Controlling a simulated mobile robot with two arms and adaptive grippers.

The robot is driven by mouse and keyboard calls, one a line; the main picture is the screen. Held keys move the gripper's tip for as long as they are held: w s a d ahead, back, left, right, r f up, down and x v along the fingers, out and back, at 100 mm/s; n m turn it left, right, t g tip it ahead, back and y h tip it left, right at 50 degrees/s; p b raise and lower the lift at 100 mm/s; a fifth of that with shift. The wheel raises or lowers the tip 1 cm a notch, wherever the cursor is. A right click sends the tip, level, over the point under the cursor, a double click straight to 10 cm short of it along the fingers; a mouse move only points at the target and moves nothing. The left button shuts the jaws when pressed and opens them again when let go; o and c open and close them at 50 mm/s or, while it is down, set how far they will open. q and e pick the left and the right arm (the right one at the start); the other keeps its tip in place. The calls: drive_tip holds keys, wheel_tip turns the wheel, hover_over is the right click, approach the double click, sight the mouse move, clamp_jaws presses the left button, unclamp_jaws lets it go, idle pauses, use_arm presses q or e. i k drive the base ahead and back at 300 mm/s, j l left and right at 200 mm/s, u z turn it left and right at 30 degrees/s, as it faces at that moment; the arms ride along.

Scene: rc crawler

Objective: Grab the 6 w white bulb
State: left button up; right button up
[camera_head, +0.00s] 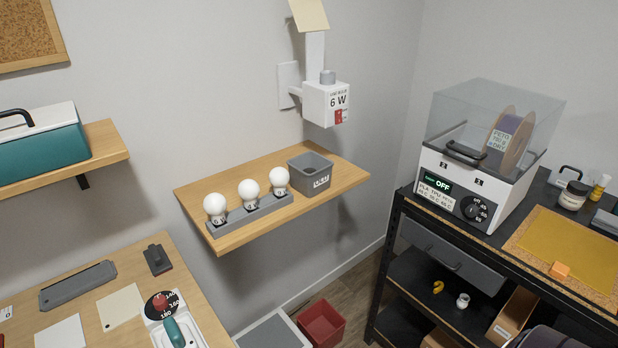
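Three round white bulbs stand upright in a row in a grey holder (262,213) on a wooden wall shelf. They are the left bulb (214,204), the middle bulb (249,189) and the right bulb (279,178). Dark marks show at their bases, too small for me to read surely, so I cannot tell which is the 6 W one. A white wall fixture (318,104) above the shelf carries a label with "6 W" and a red patch. Neither of my grippers is in view.
A grey open box (312,175) stands right of the holder on the wooden shelf (237,239). A red bin (322,323) is on the floor below. A workbench (150,262) is at lower left, and a black rack holds a clear-lidded machine (468,185) at right.

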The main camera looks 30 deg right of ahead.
sight(215, 203)
drive_tip(key=z, duration=1.25)
drive_tip(key=u, duration=0.25)
drive_tip(key=k+l+u, duration=0.1)
drive_tip(key=l+u, duration=0.25)
drive_tip(key=k+l+u, duration=0.1)
drive_tip(key=l+u, duration=0.25)
drive_tip(key=k+l+u, duration=0.2)
drive_tip(key=l+u, duration=0.2)
drive_tip(key=k+l, duration=0.25)
drive_tip(key=l, duration=0.15)
drive_tip(key=k+l, duration=0.25)
drive_tip(key=l, duration=0.15)
drive_tip(key=u, duration=0.05)
